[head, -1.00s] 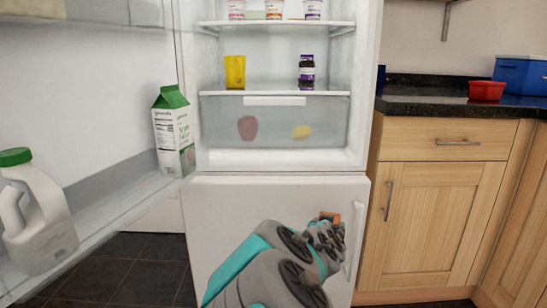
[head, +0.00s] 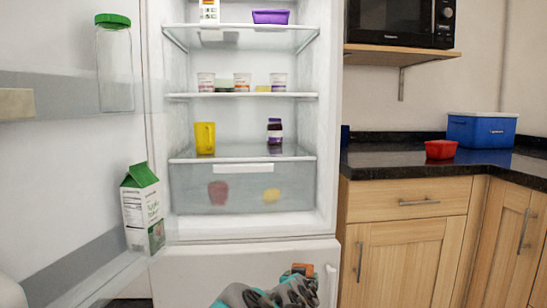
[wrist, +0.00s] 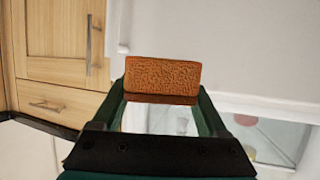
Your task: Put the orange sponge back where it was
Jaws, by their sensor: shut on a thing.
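The orange sponge (wrist: 162,75) is held between the two fingers of my gripper (wrist: 162,92) in the wrist view. In the head view the sponge (head: 300,269) is a small orange block at the end of my arm, low in the picture. My gripper (head: 296,276) is in front of the fridge's closed lower door (head: 220,270), below the open upper compartment. My arm hides part of that lower door.
The open fridge door with a milk carton (head: 144,205) is on the left. Fridge shelves hold a yellow cup (head: 205,138), a dark jar (head: 275,131), several small tubs and a purple container (head: 270,17). A red bowl (head: 440,150) and blue box (head: 481,130) stand on the counter (head: 400,161).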

